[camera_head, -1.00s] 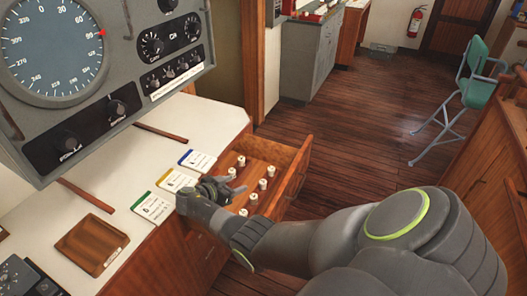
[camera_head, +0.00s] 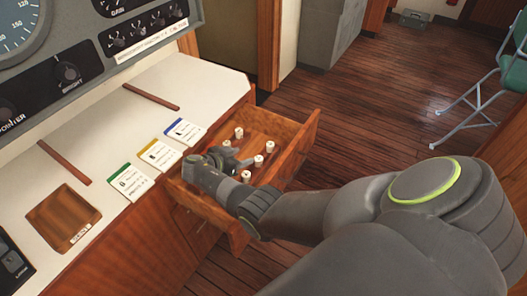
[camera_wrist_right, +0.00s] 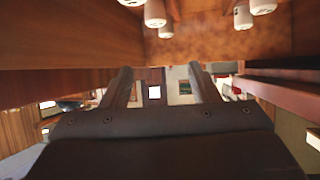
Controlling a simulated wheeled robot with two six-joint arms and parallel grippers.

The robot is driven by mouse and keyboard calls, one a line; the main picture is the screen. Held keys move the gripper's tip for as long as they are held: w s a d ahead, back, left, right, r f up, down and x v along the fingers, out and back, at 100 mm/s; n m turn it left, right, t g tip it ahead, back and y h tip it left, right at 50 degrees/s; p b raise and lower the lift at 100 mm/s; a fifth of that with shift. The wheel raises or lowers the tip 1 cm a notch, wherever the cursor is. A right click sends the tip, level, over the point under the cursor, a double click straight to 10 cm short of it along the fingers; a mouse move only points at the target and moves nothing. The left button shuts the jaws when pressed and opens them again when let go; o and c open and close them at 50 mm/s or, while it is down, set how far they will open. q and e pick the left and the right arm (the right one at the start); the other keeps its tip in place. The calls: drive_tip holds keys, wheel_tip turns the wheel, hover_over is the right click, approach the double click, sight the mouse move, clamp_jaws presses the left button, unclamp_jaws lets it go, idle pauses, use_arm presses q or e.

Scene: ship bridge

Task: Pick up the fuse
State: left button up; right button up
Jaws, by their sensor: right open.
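Several small white fuses stand in the open wooden drawer, among them one at the back (camera_head: 239,132), one at the right (camera_head: 270,146), one beside it (camera_head: 258,160) and one at the front (camera_head: 246,176). My right gripper (camera_head: 232,160) is open and empty, over the left part of the drawer among the fuses. In the right wrist view its two fingers (camera_wrist_right: 161,78) are spread apart. Fuses hang in from the top edge there, one of them near the middle (camera_wrist_right: 155,13), beyond the fingertips. Which fuse is meant cannot be told. My left gripper is not in view.
The drawer's front panel (camera_head: 299,150) bounds it on the right. Cards with green (camera_head: 130,182), yellow (camera_head: 159,154) and blue (camera_head: 184,131) edges lie on the white counter, near a wooden tray (camera_head: 64,217). A console overhangs the counter.

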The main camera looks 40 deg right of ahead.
drive_tip(key=b, duration=0.4)
approach(257, 159)
drive_tip(key=shift+w+d+f, duration=0.15)
drive_tip(key=shift+d+f, duration=0.25)
drive_tip(key=shift+d+f+b, duration=0.1)
drive_tip(key=shift+f+b, duration=0.35)
drive_tip(key=shift+f, duration=0.15)
drive_tip(key=shift+r+x, duration=0.2)
drive_tip(key=shift+x, duration=1.1)
drive_tip(key=x, duration=0.4)
drive_tip(key=shift+d+r, duration=0.3)
drive_tip(key=shift+r, duration=0.1)
drive_tip(key=shift+d+f, duration=0.2)
drive_tip(key=shift+d, duration=0.15)
drive_tip(key=shift+c, duration=0.3)
drive_tip(key=c, duration=1)
